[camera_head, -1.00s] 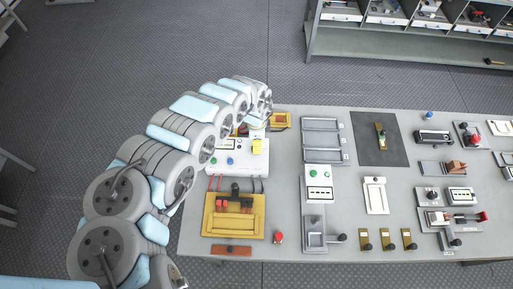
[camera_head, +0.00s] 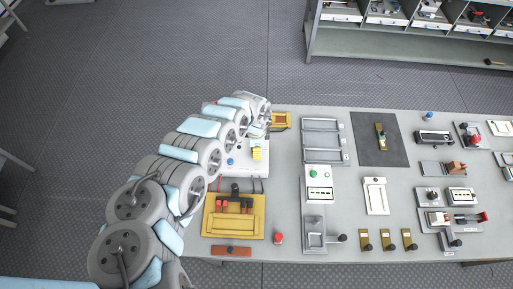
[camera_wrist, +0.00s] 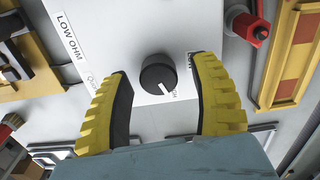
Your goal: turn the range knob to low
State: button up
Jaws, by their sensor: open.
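The range knob (camera_wrist: 158,75) is round and black with a white pointer mark. It sits on the white meter panel (camera_wrist: 130,25), and its mark points to the lower right in the wrist view. Small lettering beside the knob is partly covered and hard to read. My gripper (camera_wrist: 160,78) is open, with one yellow, dark-lined finger on each side of the knob and visible gaps between. In the head view the white meter box (camera_head: 245,170) is partly hidden by my arm, and the knob cannot be made out.
A "LOW OHM" label (camera_wrist: 70,35) is on the panel. A red-and-black connector (camera_wrist: 248,28) and a yellow frame (camera_wrist: 295,55) lie to the right in the wrist view. In the head view a yellow fixture (camera_head: 235,228) with red parts stands in front of the box.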

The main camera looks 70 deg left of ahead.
grip_shut()
